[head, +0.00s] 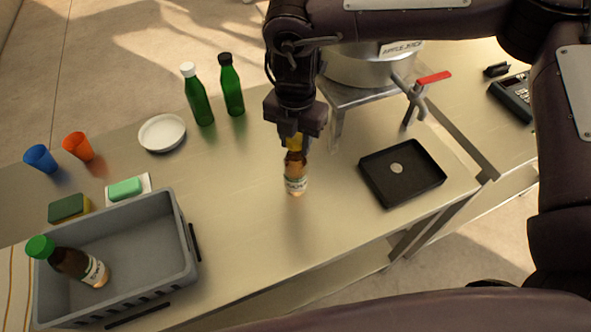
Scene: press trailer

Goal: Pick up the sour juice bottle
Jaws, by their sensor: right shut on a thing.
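A small amber juice bottle (296,178) with a yellow cap and a pale label stands upright near the middle of the metal table. My right gripper (294,138) comes from above and is shut on this bottle at its cap and neck. I cannot tell whether its base touches the table. A second, darker brown bottle (71,264) with a green cap and a pale label leans inside the grey crate (184,232). Both labels are too small to read surely. My left gripper is not in view.
Two green bottles (198,98) (231,88), a white dish (162,133), blue cup (40,158), orange cup (78,146), sponge (68,208) and green soap (126,188) are left. The steel press (365,70), black tray (425,178) and card terminal (514,95) are right. Table front centre is clear.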

